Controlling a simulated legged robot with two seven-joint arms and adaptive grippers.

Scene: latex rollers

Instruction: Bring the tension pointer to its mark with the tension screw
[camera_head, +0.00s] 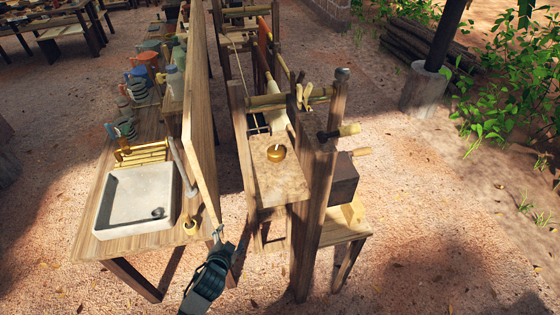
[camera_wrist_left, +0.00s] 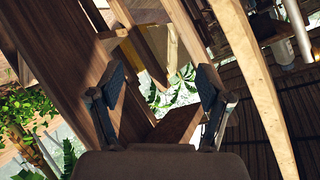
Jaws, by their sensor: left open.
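The wooden roller machine (camera_head: 318,190) stands right of centre in the head view, with a light roller (camera_head: 290,98) across its frame. A grey metal knob (camera_head: 343,74) tops its right post; I cannot tell whether it is the tension screw. A wooden-handled peg (camera_head: 345,131) sticks out below it. Small yellow pieces (camera_head: 304,96) stand by the roller; the pointer and its mark are too small to tell. My left gripper (camera_head: 217,236) is below and left of the machine, apart from it. In the left wrist view its fingers (camera_wrist_left: 160,92) are spread and empty. My right gripper is out of view.
A tall wooden board (camera_head: 199,110) stands between the machine and a table (camera_head: 137,247) with a grey basin (camera_head: 138,197).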

